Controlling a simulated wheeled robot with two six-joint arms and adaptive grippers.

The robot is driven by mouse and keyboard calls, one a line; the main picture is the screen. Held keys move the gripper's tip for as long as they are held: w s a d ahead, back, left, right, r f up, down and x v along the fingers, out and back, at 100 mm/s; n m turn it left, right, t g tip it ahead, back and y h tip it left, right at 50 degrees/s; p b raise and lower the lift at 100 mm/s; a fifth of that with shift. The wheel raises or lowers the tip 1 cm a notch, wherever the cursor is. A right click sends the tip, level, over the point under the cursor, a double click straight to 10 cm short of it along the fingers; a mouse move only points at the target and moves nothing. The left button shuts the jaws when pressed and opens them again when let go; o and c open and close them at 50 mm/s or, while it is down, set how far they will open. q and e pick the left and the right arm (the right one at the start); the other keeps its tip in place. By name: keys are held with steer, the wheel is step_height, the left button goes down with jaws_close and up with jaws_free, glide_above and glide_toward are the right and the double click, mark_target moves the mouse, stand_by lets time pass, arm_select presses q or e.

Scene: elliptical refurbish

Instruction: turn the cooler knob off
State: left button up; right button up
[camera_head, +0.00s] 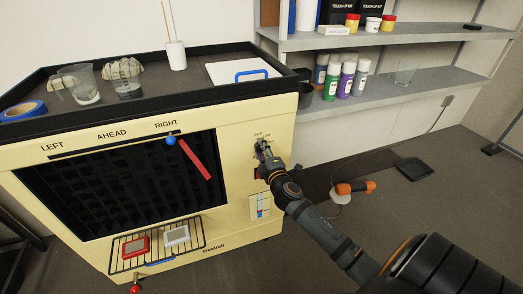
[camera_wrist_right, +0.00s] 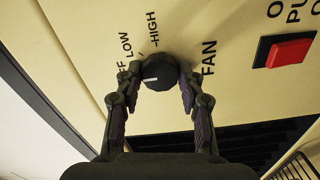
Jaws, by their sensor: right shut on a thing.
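The cooler (camera_head: 233,135) is a cream cabinet with a black grille. Its black round knob (camera_wrist_right: 160,70) shows in the right wrist view, with a short white mark on its face. OFF, LOW and HIGH labels run along one side of it, the first partly hidden, and FAN is on the other. My right gripper (camera_wrist_right: 158,80) is shut on the knob, one finger on each side. In the head view my right gripper (camera_head: 263,150) reaches the upper right of the cooler's front and largely hides the knob. I cannot tell for sure which label the mark faces. My left gripper is not in view.
A red button (camera_wrist_right: 288,51) is beside the knob. A red lever (camera_head: 195,158) with a blue ball crosses the grille. Glasses (camera_head: 80,84), blue tape (camera_head: 22,110) and a white panel (camera_head: 226,73) sit on top. Shelves (camera_head: 400,95) with bottles stand right; an orange-handled tool (camera_head: 355,187) lies on the floor.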

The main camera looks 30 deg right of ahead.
steer(key=o, duration=1.2)
steer(key=v, duration=1.2)
